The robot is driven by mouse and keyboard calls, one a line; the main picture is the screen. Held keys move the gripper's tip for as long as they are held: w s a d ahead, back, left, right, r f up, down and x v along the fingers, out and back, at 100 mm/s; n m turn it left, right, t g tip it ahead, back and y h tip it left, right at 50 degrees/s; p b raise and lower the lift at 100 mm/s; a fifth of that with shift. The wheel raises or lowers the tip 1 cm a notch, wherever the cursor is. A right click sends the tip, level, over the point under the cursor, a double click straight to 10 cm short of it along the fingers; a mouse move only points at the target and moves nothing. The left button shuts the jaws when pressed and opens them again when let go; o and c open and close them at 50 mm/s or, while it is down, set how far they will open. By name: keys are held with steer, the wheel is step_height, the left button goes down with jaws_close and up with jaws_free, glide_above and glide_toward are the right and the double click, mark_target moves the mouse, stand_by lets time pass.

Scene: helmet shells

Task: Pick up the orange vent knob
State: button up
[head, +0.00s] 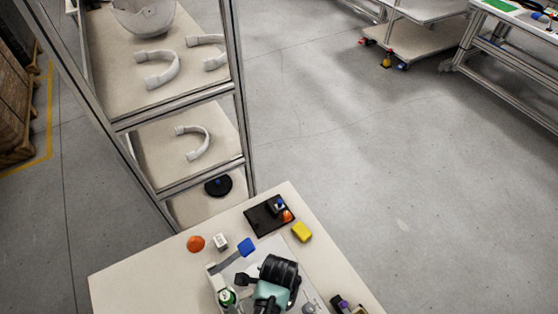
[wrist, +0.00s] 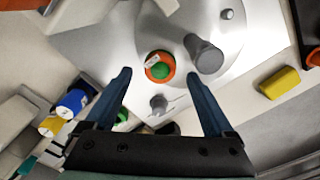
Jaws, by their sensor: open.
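A round orange knob-like piece (head: 195,243) lies on the table left of a white cube in the head view. In the wrist view, a round orange piece with a green centre and a small white label (wrist: 160,66) sits on a pale grey panel (wrist: 110,45). I cannot tell for sure which of these is the vent knob. My gripper (wrist: 160,92) is open and empty, its two blue fingers apart below and to either side of the green-centred piece. My arm (head: 275,280) hides that piece in the head view.
A dark grey knob (wrist: 205,55) stands close by the right finger, a small grey knob (wrist: 158,103) between the fingers. A shelf rack (head: 240,95) stands behind.

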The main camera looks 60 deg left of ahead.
steer(key=shift+f, duration=1.3)
jaws_close()
